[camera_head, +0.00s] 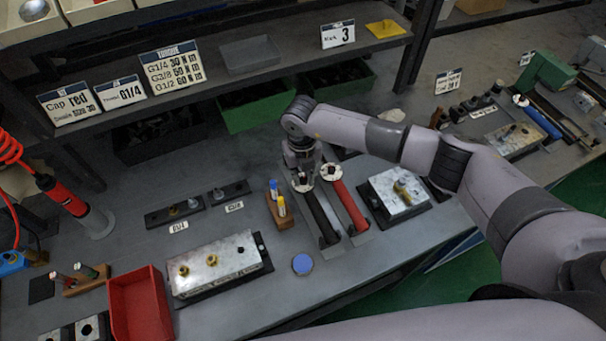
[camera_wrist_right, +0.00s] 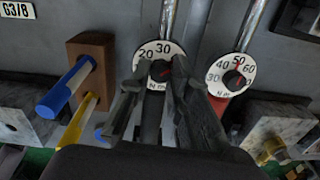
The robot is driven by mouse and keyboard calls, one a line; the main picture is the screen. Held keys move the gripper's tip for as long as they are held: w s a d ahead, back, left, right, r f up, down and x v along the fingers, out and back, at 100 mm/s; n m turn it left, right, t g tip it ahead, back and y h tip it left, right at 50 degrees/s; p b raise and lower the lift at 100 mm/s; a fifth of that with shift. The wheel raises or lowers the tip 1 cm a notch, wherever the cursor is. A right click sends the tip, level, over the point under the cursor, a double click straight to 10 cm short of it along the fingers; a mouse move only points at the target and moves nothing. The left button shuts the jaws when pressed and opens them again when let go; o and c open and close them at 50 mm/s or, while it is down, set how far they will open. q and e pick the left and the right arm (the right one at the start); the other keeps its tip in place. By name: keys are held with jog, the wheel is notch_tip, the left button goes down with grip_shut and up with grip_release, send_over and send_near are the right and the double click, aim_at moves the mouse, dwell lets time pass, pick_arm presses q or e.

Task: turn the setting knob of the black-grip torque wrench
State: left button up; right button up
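The black-grip torque wrench (camera_head: 321,217) lies on the bench, its round white dial (camera_head: 302,184) at the far end. In the right wrist view that dial (camera_wrist_right: 148,52) shows 20 and 30, with a black setting knob (camera_wrist_right: 160,71) and a red pointer at its centre. My right gripper (camera_head: 301,168) is over this dial. In the right wrist view its fingers (camera_wrist_right: 159,80) stand on either side of the knob, apart, with a gap showing; contact is not clear. The red-grip torque wrench (camera_head: 348,204) lies beside it on the right, its dial (camera_wrist_right: 231,75) reading around 50. My left gripper is not in view.
A wooden block with blue and yellow pens (camera_head: 279,206) stands close left of the wrenches. A metal valve block (camera_head: 398,194) sits to the right, another (camera_head: 215,265) to the front left. A blue disc (camera_head: 303,264) lies in front. A shelf (camera_head: 230,85) runs behind.

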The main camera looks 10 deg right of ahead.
grip_shut()
jog(key=shift+f+n+b, duration=0.15)
jog(key=shift+n+b, duration=0.55)
jog(key=shift+b, duration=0.3)
jog(key=n+b, duration=0.6)
jog(key=b, duration=0.1)
jog(key=shift+b, duration=0.4)
jog(key=shift+n+b, duration=1.05)
jog(key=shift+n, duration=0.25)
jog(key=shift+r, duration=0.2)
jog(key=o, duration=0.6)
grip_release()
